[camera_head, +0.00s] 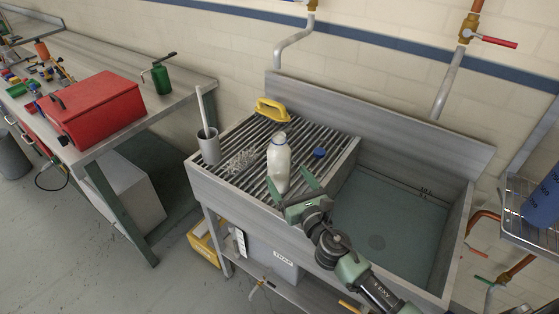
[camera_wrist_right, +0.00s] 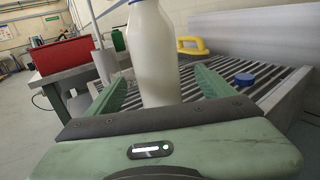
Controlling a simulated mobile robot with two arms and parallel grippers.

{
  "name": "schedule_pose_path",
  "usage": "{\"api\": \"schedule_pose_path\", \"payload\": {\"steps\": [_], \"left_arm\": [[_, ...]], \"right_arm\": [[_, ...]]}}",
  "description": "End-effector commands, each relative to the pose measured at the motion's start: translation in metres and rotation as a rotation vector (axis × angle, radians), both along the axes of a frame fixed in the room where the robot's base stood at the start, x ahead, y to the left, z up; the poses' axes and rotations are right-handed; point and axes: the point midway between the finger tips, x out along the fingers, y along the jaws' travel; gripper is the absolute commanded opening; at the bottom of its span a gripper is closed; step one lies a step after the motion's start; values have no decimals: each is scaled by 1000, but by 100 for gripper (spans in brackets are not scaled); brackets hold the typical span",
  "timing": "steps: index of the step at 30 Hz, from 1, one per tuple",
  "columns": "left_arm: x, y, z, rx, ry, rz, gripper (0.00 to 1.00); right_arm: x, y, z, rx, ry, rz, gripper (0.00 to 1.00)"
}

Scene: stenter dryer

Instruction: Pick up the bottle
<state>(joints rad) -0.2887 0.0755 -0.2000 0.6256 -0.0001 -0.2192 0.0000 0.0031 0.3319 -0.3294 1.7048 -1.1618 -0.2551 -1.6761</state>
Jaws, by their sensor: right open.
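A white bottle (camera_head: 279,165) stands upright on the slatted drainboard (camera_head: 331,148) left of the sink basin. My right gripper (camera_head: 293,184) reaches in from the lower right and is open at the front of the bottle. In the right wrist view the bottle (camera_wrist_right: 153,55) rises between the two green fingers (camera_wrist_right: 163,88), left of the middle of the gap. A gap shows on the finger sides, and I cannot tell if anything touches. The bottle's base is hidden behind the gripper body. My left gripper is not in view.
On the drainboard are a grey cup with a brush (camera_head: 208,146), a wire scrubber (camera_head: 241,162), a yellow-handled tool (camera_head: 272,110) and a blue cap (camera_head: 319,152). The sink basin (camera_head: 385,225) is empty. A bench with a red toolbox (camera_head: 97,108) stands left.

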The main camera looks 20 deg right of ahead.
Motion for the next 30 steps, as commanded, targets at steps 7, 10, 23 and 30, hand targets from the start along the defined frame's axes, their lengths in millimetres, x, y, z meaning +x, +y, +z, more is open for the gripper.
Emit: {"api": "schedule_pose_path", "payload": {"steps": [7, 10, 23, 30], "left_arm": [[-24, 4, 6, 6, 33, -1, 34], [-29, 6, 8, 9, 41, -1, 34], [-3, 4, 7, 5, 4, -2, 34], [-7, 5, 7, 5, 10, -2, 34]], "right_arm": [[31, 4, 5, 7, 0, -2, 83], [47, 6, 7, 9, 0, -2, 83], [66, 7, 4, 7, 1, -1, 83], [66, 7, 4, 7, 1, -2, 17]]}}
